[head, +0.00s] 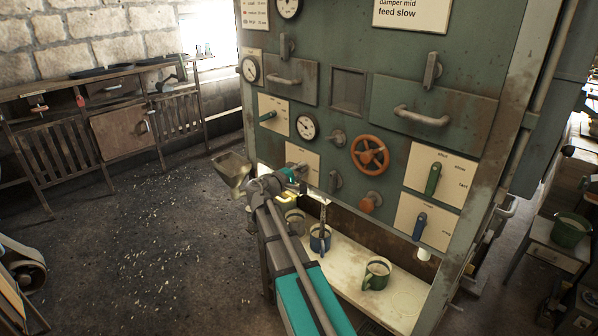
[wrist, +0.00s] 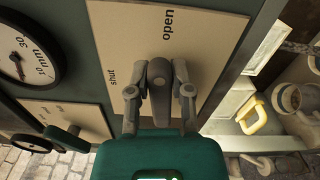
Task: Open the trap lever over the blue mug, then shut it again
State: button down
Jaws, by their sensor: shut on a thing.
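My gripper (wrist: 159,93) has its two grey fingers on either side of a grey lever (wrist: 160,72) and is shut on it. The lever is mounted on a cream plate (wrist: 212,35) lettered "open" and "shut"; which word it points at I cannot tell. In the head view my gripper (head: 292,177) is at the lower left of the green machine front, and the lever is hidden behind it. The blue mug (head: 317,243) stands upright on the pale shelf (head: 345,262) below, to the right of my arm.
A grey mug (head: 295,217) stands left of the blue mug, close to my arm, and a green mug (head: 376,274) stands to the right. An orange wheel (head: 369,154) and an orange knob (head: 370,202) project from the panel. A metal hopper (head: 232,172) is left of my gripper.

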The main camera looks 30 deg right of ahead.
jog(key=shift+s+d, duration=0.15)
jog(key=shift+s, duration=0.05)
jog(key=c, duration=0.6)
grip_release()
jog(key=shift+d, duration=0.1)
jog(key=shift+o, duration=0.4)
jog(key=shift+w, duration=0.1)
jog(key=shift+a, duration=0.25)
jog(key=shift+a, duration=0.2)
jog(key=v, duration=1.1)
jog(key=shift+s, duration=0.25)
